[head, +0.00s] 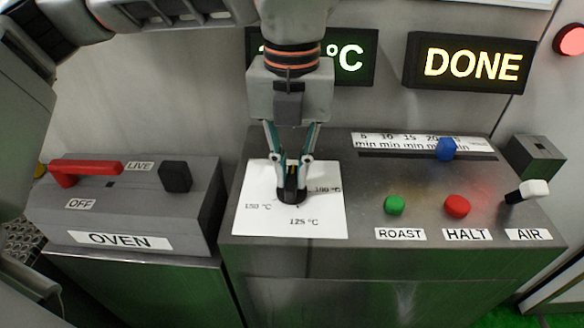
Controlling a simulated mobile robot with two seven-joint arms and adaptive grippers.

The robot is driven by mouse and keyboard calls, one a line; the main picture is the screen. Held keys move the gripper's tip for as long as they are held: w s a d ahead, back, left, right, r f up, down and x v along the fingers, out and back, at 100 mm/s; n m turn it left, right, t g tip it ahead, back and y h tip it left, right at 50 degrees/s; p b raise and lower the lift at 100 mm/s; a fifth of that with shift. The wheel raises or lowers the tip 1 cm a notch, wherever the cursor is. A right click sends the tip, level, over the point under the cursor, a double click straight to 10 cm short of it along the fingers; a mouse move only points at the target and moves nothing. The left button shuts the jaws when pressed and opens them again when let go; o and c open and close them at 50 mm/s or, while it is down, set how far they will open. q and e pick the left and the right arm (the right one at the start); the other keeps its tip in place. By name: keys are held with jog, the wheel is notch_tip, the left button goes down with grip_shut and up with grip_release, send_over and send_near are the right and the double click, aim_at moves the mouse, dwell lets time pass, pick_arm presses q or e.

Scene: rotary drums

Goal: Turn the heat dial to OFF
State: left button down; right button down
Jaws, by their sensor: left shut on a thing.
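The heat dial (291,198) is a small dark knob on a white scale plate (322,222) on the console. The plate shows 150 °C at left, 125 °C at the front and 100 °C at right; its far part is partly covered by my gripper. My left gripper (291,187) points down from above and is shut on the dial. The dial's pointer and any OFF mark on its plate are hidden or too small to tell. My right gripper is not in view.
Right of the plate are a green ROAST button (394,205), a red HALT button (457,206), a white AIR lever (533,190) and a blue slider (446,148). At left is the OVEN box with a red handle (85,169). A display reads DONE (472,64).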

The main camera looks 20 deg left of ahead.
aim_at(291, 178)
pick_arm(q)
jog(key=shift+n, duration=0.4)
jog(key=c, duration=2)
grip_release()
jog(key=shift+c, duration=0.2)
jog(key=shift+r, duration=0.15)
notch_tip(291, 178, up, 12)
jog(key=shift+s, duration=0.1)
